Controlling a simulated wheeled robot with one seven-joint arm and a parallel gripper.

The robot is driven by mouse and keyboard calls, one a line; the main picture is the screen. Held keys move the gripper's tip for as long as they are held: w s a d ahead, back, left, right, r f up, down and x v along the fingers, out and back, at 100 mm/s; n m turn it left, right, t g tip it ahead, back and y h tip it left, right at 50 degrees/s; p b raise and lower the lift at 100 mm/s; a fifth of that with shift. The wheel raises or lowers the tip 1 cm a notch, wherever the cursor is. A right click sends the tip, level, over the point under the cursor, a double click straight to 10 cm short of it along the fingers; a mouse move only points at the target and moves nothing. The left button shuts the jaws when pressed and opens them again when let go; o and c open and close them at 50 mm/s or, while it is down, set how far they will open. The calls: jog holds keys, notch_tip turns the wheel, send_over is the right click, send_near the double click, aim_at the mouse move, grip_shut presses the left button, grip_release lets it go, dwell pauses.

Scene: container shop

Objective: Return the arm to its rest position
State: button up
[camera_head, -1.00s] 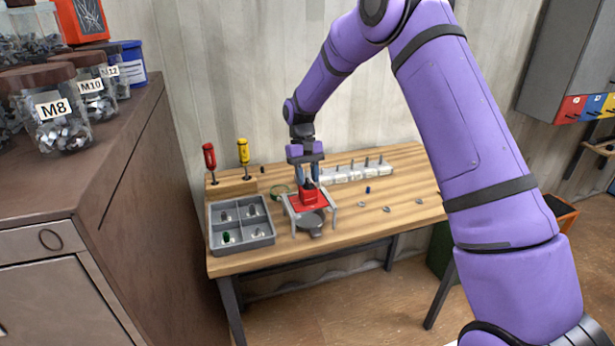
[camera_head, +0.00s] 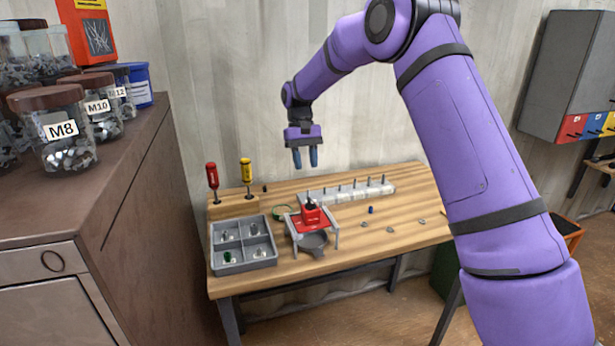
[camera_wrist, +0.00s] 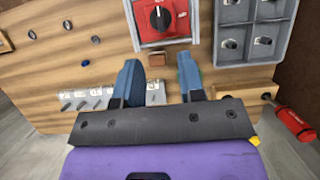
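My gripper (camera_head: 305,158) hangs above the workbench (camera_head: 390,255), fingers pointing down. It is apart from everything on the bench. In the wrist view its blue fingers (camera_wrist: 160,77) stand apart with nothing held between them. Below it, a red device with a black knob (camera_head: 312,216) sits on a grey stand; it also shows in the wrist view (camera_wrist: 161,18). My purple arm is raised and bent.
A grey four-compartment tray (camera_head: 243,270) with small parts is left of the stand. Red (camera_head: 213,180) and yellow (camera_head: 247,172) screwdrivers stand behind it. A cabinet with jars (camera_head: 68,145) is at left. Small parts lie on the bench's right side.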

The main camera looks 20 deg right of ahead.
jog(key=shift+w+r, duration=0.15)
jog(key=shift+r, duration=0.25)
jog(key=shift+r, duration=0.1)
jog(key=s+d+r+t, duration=0.2)
jog(key=s+r+t, duration=0.1)
jog(key=s+r, duration=0.65)
jog(key=s+d+r+t, duration=0.2)
jog(key=s+r, duration=0.6)
jog(key=s, duration=0.3)
jog(key=s+d+f+t, duration=0.1)
jog(key=s+t, duration=0.1)
jog(key=s, duration=0.9)
jog(key=s+d+f+t, duration=0.1)
jog(key=s+d+t, duration=0.1)
jog(key=s, duration=0.9)
jog(key=shift+s+t, duration=0.25)
jog(key=shift+t, duration=0.25)
